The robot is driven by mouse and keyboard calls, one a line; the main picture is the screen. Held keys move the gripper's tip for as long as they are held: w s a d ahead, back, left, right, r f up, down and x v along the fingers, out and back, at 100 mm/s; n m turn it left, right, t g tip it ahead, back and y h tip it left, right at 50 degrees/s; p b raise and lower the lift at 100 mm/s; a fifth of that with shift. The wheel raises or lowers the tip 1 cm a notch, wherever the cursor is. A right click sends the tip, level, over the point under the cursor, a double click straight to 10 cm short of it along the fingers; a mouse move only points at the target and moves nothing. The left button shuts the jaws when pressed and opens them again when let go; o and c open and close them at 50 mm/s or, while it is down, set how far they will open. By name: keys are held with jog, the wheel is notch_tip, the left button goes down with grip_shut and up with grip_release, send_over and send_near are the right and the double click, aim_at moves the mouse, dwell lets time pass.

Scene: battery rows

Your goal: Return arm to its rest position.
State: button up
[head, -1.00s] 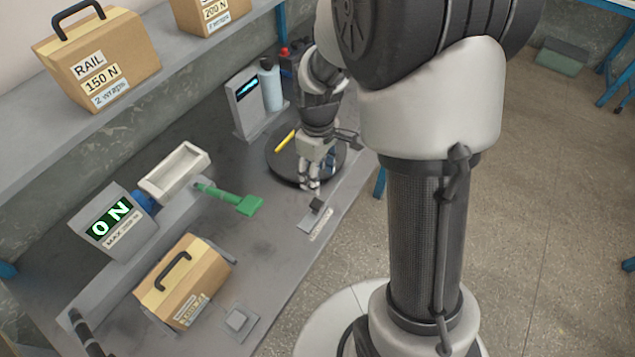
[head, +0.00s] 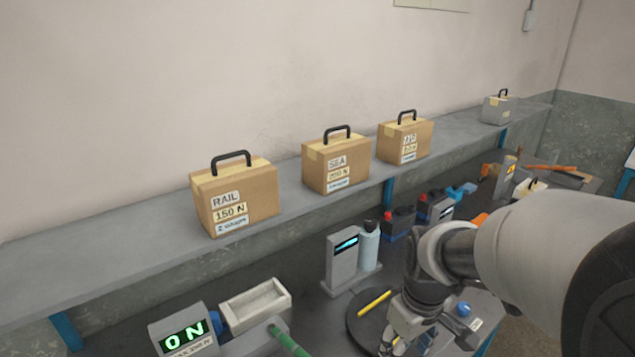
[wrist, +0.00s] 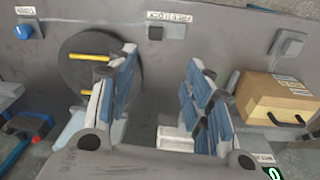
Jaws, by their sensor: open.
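My gripper (head: 388,348) is at the bottom of the head view, beside the dark round turntable (head: 357,325) on the bench; its fingertips are partly cut off by the frame edge. In the wrist view its blue-padded fingers (wrist: 160,100) are spread wide with nothing between them. My pale upper arm fills the lower right of the head view.
A shelf (head: 110,235) carries boxes labelled RAIL (head: 236,198), SEA (head: 336,162) and others. On the bench are a lit display (head: 185,335), a white tray (head: 256,305), a grey device (head: 342,260) and a bottle (head: 368,245). A handled carton (wrist: 268,97) stands right of my fingers.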

jog(key=s+a+r+m+t, duration=0.1)
jog(key=s+r+m, duration=0.1)
jog(key=s+r, duration=0.3)
jog(key=s+a+r+m+t, duration=0.1)
jog(key=s+r, duration=0.4)
jog(key=s, duration=0.5)
jog(key=shift+s+a+r+m+t, duration=0.15)
jog(key=shift+s+a+m+t, duration=0.25)
jog(key=shift+m+t, duration=0.55)
jog(key=shift+w+m+g, duration=0.1)
jog(key=shift+m+g, duration=0.15)
